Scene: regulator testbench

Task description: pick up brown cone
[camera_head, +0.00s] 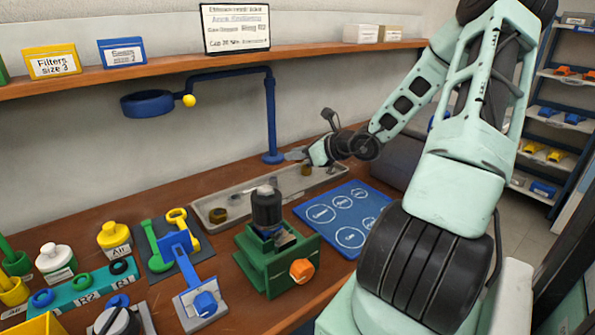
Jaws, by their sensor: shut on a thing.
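My gripper (298,155) is over the far right part of the long grey tray (250,192), near the foot of the blue stand. It is shut on a small brown piece (306,169), which I take to be the brown cone. The piece shows just under the fingers, at the tray. It is too small to tell its exact shape or whether it touches the tray floor. A second brown piece (217,215) sits in the left end of the tray, apart from my gripper.
A blue stand (271,120) with a ring arm rises behind the tray. A green fixture (275,262) with a black cylinder stands in front. A blue mat (343,216) with white circles lies to the right. Tools and bottles crowd the left. A shelf (190,62) runs above.

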